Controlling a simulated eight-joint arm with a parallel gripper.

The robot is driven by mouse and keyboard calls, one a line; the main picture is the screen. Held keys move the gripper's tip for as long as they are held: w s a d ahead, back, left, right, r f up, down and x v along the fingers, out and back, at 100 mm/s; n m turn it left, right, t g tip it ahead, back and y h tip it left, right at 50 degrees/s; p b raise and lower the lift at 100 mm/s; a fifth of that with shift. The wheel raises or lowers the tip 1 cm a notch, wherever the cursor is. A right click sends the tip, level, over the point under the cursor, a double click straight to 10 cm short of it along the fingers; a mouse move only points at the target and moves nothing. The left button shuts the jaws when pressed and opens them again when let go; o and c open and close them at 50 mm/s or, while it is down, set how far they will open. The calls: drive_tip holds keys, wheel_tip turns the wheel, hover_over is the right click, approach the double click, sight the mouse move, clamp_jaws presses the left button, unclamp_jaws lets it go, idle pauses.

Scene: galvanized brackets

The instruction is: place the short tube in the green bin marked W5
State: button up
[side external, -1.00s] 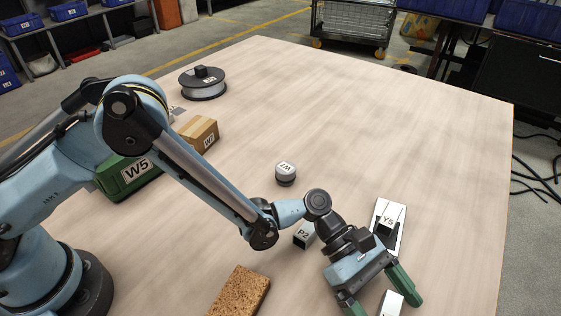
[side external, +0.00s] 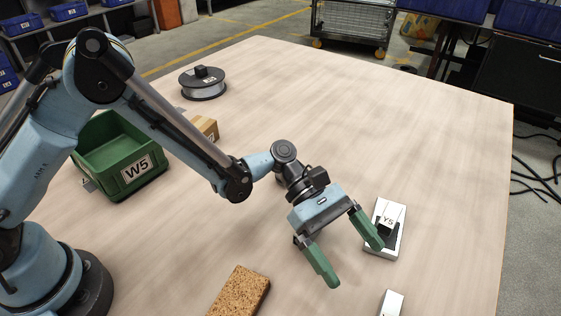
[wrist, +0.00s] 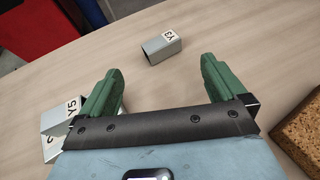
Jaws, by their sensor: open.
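The short tube (wrist: 162,47) is a grey square tube marked Y3, lying on the table with an open end showing in the wrist view. In the side view its pale top (side external: 391,303) shows at the bottom edge, partly cut off. My gripper (side external: 355,266) is open and empty above the table, behind and left of the tube. In the wrist view its green fingers (wrist: 160,70) are spread, with the tube ahead of them, apart. The green bin (side external: 126,170) marked W5 stands at the left beside my arm, open at the top; its visible inside looks empty.
A metal bracket (side external: 398,215) marked Y5 lies close beside my right-hand finger in the side view. A cork-like block (side external: 240,290) lies at the front. A cardboard box (side external: 207,127) and a spool (side external: 203,83) stand further back. The table's right rear is clear.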

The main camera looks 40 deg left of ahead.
drive_tip(key=shift+v, duration=0.8)
drive_tip(key=w+a+r+m+t+y, duration=0.1)
drive_tip(key=a, duration=0.1)
drive_tip(key=w+a+r+m+t+y, duration=0.1)
drive_tip(key=a+r, duration=0.1)
drive_tip(key=a+r+t, duration=0.1)
drive_tip(key=a+r, duration=0.1)
drive_tip(key=a, duration=0.1)
drive_tip(key=shift+w+m+t+y, duration=0.4)
drive_tip(key=s+a+r+m+t+y, duration=0.1)
drive_tip(key=s+a+m+t+y, duration=0.1)
drive_tip(key=a, duration=0.6)
drive_tip(key=s+a+r+m+t+y, duration=0.2)
drive_tip(key=a+m+t+y, duration=0.1)
drive_tip(key=a, duration=0.5)
drive_tip(key=s+a+r+m+t+y, duration=0.2)
drive_tip(key=a+m+y, duration=0.2)
drive_tip(key=a, duration=0.5)
drive_tip(key=shift+s+m+y, duration=0.35)
drive_tip(key=shift+m+y, duration=0.05)
drive_tip(key=shift+m, duration=0.6)
drive_tip(key=shift+s+a, duration=0.15)
drive_tip(key=shift+a, duration=0.2)
drive_tip(key=shift+c, duration=0.5)
drive_tip(key=shift+s+a+m+t, duration=0.1)
drive_tip(key=shift+a+m+t, duration=0.1)
drive_tip(key=shift+m+t, duration=0.1)
drive_tip(key=c, duration=0.5)
drive_tip(key=shift+c, duration=0.4)
